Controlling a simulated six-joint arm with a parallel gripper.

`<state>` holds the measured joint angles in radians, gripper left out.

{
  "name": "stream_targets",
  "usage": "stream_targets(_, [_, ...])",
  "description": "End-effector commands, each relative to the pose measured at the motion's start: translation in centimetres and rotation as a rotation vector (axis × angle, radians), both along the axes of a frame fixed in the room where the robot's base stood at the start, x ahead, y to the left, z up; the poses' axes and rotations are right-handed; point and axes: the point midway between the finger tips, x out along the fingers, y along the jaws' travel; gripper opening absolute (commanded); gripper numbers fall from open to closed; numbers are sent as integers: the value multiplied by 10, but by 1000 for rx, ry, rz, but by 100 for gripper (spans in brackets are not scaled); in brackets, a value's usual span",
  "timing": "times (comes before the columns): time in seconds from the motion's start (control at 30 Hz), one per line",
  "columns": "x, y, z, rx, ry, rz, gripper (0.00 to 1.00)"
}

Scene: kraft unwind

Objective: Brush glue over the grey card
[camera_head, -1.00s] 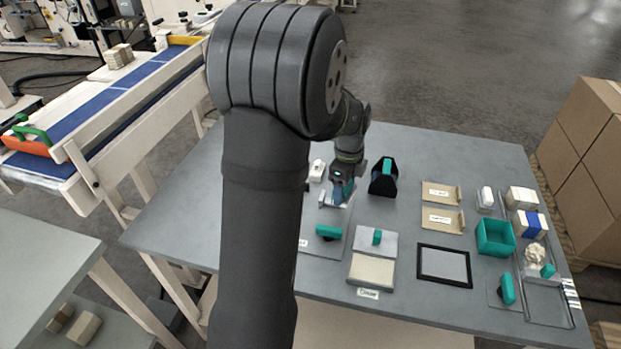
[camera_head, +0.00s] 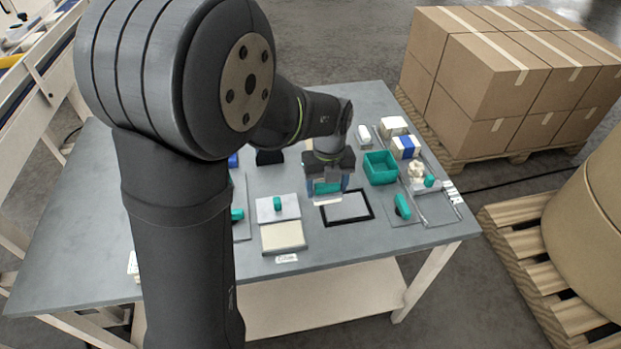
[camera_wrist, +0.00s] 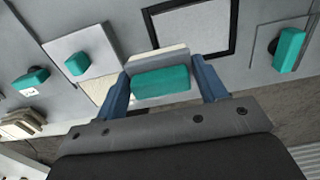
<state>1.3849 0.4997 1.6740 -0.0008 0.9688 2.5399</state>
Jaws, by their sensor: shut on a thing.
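The grey card (camera_head: 351,208) lies flat inside a black frame (camera_head: 345,222) near the table's front edge. The frame also shows at the top of the wrist view (camera_wrist: 192,53). My gripper (camera_head: 328,186) is shut on a brush with a teal handle (camera_wrist: 160,82) and a wide cream edge (camera_wrist: 157,54). The brush is over the left back part of the framed card, cream edge (camera_head: 327,199) downward. I cannot tell whether it touches the card. My gripper hides the frame's back left corner.
A pale plate with a teal knob (camera_head: 277,203) and a cream pad (camera_head: 284,237) lie left of the frame. A green bin (camera_head: 381,167) stands behind right. A teal-handled tool (camera_head: 402,206) lies to the right. Stacked cartons (camera_head: 500,80) stand beyond the table.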

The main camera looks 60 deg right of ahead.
Motion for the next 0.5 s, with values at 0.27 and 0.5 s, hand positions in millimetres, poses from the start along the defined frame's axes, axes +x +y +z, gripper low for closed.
stream_targets(0.27, [-1,1,-23,4,0,-5,47])
stream_targets(0.5, [0,0,-43,1,0,-3,47])
